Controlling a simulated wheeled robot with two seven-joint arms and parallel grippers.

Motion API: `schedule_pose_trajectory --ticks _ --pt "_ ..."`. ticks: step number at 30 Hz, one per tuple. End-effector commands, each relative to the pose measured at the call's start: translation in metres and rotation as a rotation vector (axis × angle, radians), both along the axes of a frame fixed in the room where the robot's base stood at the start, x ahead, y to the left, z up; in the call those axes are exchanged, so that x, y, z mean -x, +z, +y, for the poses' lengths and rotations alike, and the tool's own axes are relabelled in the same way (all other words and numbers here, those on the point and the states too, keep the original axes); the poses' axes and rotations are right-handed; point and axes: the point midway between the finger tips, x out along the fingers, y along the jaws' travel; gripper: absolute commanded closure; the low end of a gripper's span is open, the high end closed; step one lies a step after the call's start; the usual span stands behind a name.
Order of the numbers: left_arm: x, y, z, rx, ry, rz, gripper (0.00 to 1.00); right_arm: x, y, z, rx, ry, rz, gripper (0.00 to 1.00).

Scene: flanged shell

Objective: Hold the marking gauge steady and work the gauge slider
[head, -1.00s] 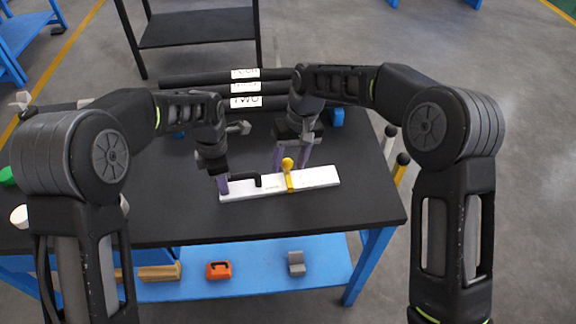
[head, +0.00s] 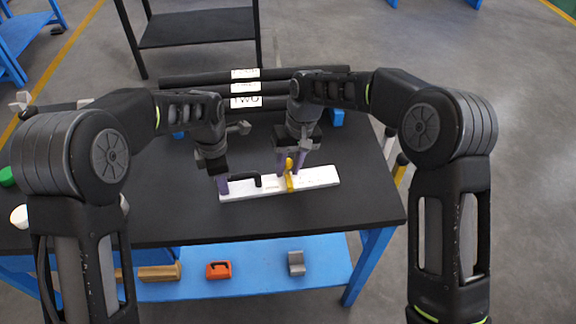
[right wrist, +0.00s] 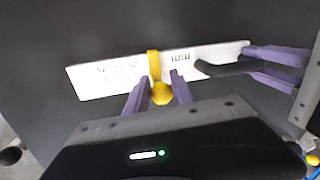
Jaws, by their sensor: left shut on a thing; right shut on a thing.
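The marking gauge is a long white bar (head: 320,177) lying on the black table, with a black handle (head: 243,177) on its left part. The yellow gauge slider (head: 290,182) sits around the bar just right of its middle; its round knob also shows in the right wrist view (right wrist: 161,94). My left gripper (head: 223,185) is shut on the black handle at the bar's left end; its purple fingers show at the right in the right wrist view (right wrist: 275,66). My right gripper (head: 290,170) has its purple fingers either side of the yellow knob, shut on it.
Black rolls with white labels (head: 246,87) lie across the back of the table (head: 340,222). An orange item (head: 218,270), a grey block (head: 296,263) and a wooden block (head: 160,272) sit on the blue lower shelf. The table in front of the gauge is clear.

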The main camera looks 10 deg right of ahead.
Motion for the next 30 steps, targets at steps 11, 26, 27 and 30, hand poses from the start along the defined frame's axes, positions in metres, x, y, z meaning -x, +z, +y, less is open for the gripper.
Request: schedule_pose_trajectory --ticks 11,26,27,30 --pt "-0.0002 -0.0003 0.0000 0.000 0.002 0.000 1.00 0.0004 0.0010 0.0021 -0.003 0.002 0.000 1.00" --pt "-0.0003 -0.0003 -0.0004 0.001 0.001 -0.001 1.00 0.0006 0.0015 0.0028 -0.004 0.003 0.000 1.00" --pt "-0.0003 -0.0003 -0.0004 0.001 0.001 -0.001 1.00 0.0005 0.0015 0.0028 -0.004 0.003 0.000 1.00" --pt "-0.0003 -0.0003 -0.0005 0.001 0.001 -0.001 1.00 0.0005 0.0016 0.0029 -0.004 0.003 0.000 1.00"
